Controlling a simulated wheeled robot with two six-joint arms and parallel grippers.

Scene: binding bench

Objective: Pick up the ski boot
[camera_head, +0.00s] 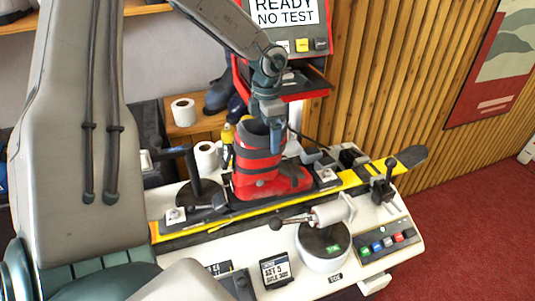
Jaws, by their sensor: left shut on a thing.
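A red ski boot (262,178) with dark straps stands upright over a yellow and black ski (345,181) on the white bench in the head view. My left gripper (268,124) reaches down to the boot's open top from above and is shut on the upper cuff. The fingertips are partly hidden by the cuff. I cannot tell whether the sole touches the ski. My right gripper is not in view.
A white round device (323,248) with a lever stands in front of the ski. A button panel (386,241) is at the bench's right. White rolls (183,112) and a yellow bottle (227,135) stand behind. A red-framed machine (300,85) is at the back.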

